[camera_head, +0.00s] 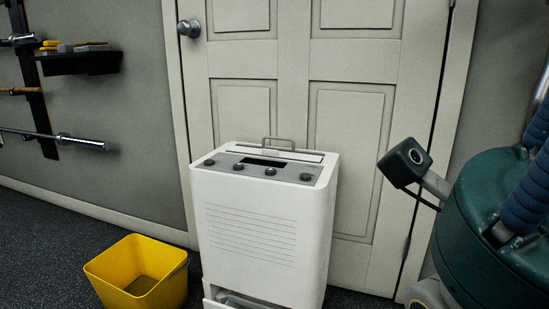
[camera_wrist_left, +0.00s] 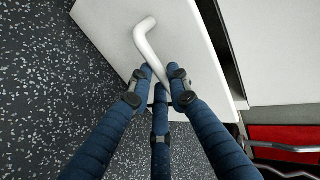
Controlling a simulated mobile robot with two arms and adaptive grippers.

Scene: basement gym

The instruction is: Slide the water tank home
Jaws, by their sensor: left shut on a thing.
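The white dehumidifier (camera_head: 255,230) stands upright in front of the door. At its foot the top of the water tank (camera_head: 215,300) shows at the bottom edge of the head view, the rest cut off. In the left wrist view the white tank front (camera_wrist_left: 105,25) carries a bent white handle (camera_wrist_left: 146,38). A dark gap lies between this front and the body. My left gripper (camera_wrist_left: 162,88) has its blue fingers shut around the handle. My right gripper (camera_head: 528,205) is close at the right edge of the head view, fingertips cut off.
A yellow bin (camera_head: 170,290) stands on the speckled floor left of the dehumidifier. The panelled door (camera_head: 245,105) is close behind. A wall rack (camera_head: 40,90) with bars is at the left. Red material (camera_wrist_left: 285,138) and metal bars show in the wrist view.

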